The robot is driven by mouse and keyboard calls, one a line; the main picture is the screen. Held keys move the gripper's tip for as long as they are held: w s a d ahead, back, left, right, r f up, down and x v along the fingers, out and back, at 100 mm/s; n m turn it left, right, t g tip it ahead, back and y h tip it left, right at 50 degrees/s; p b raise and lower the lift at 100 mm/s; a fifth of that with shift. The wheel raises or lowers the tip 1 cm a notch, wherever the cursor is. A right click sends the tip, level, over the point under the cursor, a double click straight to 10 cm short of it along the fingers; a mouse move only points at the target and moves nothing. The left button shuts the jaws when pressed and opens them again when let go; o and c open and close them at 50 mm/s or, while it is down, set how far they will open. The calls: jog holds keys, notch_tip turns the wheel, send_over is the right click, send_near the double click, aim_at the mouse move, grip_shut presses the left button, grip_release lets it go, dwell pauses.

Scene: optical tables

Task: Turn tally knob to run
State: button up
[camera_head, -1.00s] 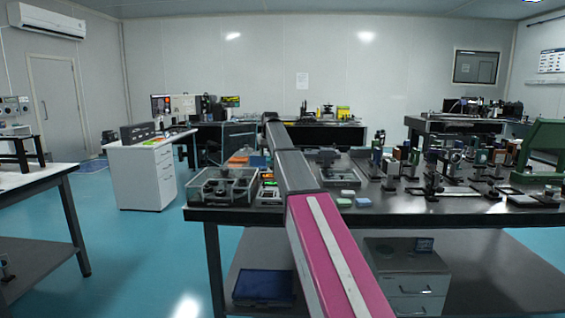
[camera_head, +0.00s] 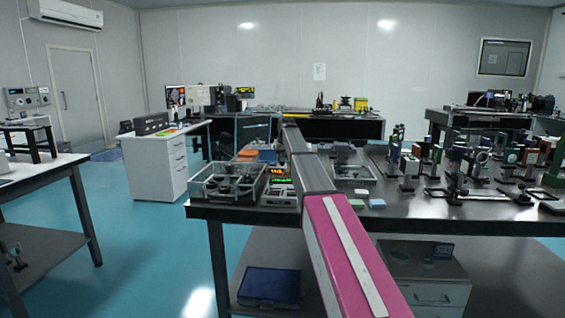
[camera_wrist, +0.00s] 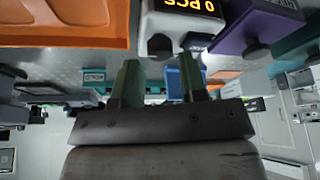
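The tally counter is a white box (camera_wrist: 182,22) with an orange "0 PCS" readout, upside down at the top of the wrist view. In the head view, a small orange readout (camera_head: 277,171) shows left of my arm. My gripper is hidden there behind my arm.
In the wrist view, an orange tray (camera_wrist: 70,28) lies to the left and a purple box (camera_wrist: 255,30) to the right, close beside the counter. In the head view, a clear-walled tray (camera_head: 228,184) stands left of my arm. Optical mounts crowd the table's right side.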

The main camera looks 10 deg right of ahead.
aim_at(282, 163)
jog(key=shift+x, duration=1.3)
jog(key=shift+c, duration=0.3)
jog(key=c, duration=0.6)
